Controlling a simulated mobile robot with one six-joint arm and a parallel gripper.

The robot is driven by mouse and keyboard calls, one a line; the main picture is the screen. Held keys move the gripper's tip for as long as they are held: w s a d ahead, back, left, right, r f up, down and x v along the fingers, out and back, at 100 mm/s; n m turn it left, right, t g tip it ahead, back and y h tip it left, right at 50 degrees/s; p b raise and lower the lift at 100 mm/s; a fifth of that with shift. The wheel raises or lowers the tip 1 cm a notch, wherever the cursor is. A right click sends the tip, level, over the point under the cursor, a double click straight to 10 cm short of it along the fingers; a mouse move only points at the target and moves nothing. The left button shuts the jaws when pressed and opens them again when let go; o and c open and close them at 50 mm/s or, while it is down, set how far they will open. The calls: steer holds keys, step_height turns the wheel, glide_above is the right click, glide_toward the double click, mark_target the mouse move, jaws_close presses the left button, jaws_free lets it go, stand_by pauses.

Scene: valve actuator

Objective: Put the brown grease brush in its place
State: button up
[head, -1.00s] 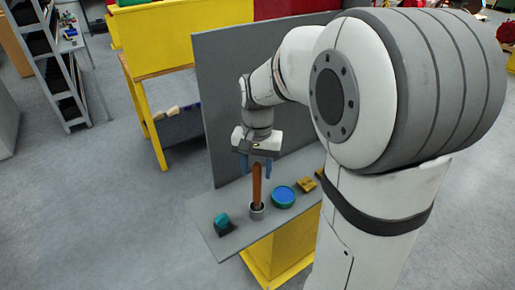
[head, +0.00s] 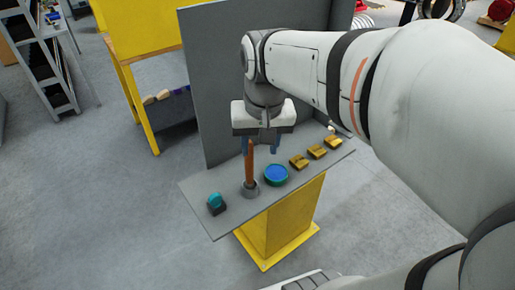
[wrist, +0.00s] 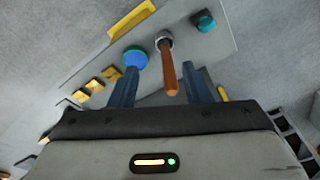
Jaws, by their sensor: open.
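The brown grease brush (head: 250,168) stands nearly upright, its lower end in a small grey round holder (head: 250,190) on the grey shelf. Its brush end is hidden inside the holder. In the wrist view the brown handle (wrist: 169,78) points up toward my gripper, between the two blue fingers. My gripper (head: 260,148) is open, pointing down over the upper part of the handle. The fingers (wrist: 161,82) show gaps on both sides of the handle in the wrist view. In the head view the handle appears nearer the left finger.
A teal knob on a dark base (head: 215,203) sits left of the holder. A blue round dish (head: 276,175) and several yellow-brown blocks (head: 317,151) sit to its right. A tall grey panel (head: 225,80) rises behind the shelf (head: 232,218).

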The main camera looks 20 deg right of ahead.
steer(key=s+f+n+t, duration=0.1)
steer(key=s+f+n, duration=0.1)
steer(key=s+f, duration=0.2)
steer(key=shift+s+f+t, duration=0.2)
steer(key=shift+s+t, duration=0.1)
steer(key=shift+s, duration=0.65)
steer(key=shift+d, duration=0.15)
stand_by(0.3)
